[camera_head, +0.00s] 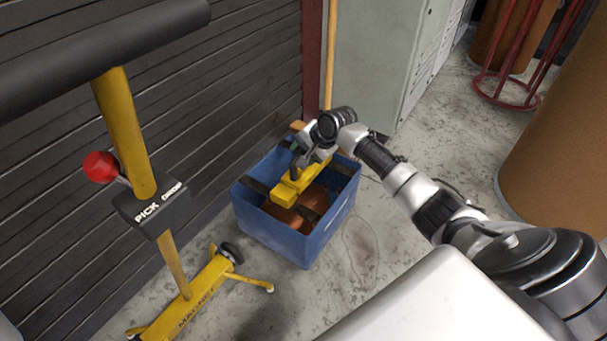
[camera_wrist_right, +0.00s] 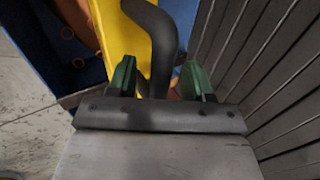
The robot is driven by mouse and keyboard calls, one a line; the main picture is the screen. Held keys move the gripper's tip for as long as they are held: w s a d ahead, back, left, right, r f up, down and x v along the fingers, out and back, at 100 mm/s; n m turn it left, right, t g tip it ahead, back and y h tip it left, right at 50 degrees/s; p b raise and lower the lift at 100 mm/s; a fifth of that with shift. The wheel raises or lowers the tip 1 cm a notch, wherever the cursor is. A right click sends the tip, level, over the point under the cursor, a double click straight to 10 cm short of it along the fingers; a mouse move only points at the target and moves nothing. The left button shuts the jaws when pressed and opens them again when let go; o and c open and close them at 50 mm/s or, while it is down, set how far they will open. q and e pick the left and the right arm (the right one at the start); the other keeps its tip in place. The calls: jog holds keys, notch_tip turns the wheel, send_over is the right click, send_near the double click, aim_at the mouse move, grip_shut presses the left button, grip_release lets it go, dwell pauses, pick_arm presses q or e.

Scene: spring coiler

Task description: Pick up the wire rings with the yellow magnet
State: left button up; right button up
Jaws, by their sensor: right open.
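The yellow magnet (camera_head: 286,193) is a bar with a dark handle. It lies tilted in or across the top of a blue crate (camera_head: 279,236) in the head view. Copper-brown material (camera_head: 313,197), probably the wire rings, shows inside the crate below it. In the right wrist view, small copper-coloured rings (camera_wrist_right: 67,33) show against blue, beside the yellow magnet (camera_wrist_right: 130,35). My right gripper (camera_wrist_right: 158,82) is open, its green fingertips on either side of the dark curved handle (camera_wrist_right: 162,40). Whether they touch it is unclear. My left gripper is out of view.
A yellow wheeled magnet sweeper (camera_head: 192,300) with a red-knobbed lever and PICK/DROP label stands at left. A dark slatted wall (camera_head: 230,80) runs behind the crate. A grey cabinet (camera_head: 375,60) stands beyond it. Bare floor (camera_head: 385,245) lies right of the crate.

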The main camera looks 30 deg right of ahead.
grip_shut()
dwell(1.4)
jog(key=shift+r, duration=0.15)
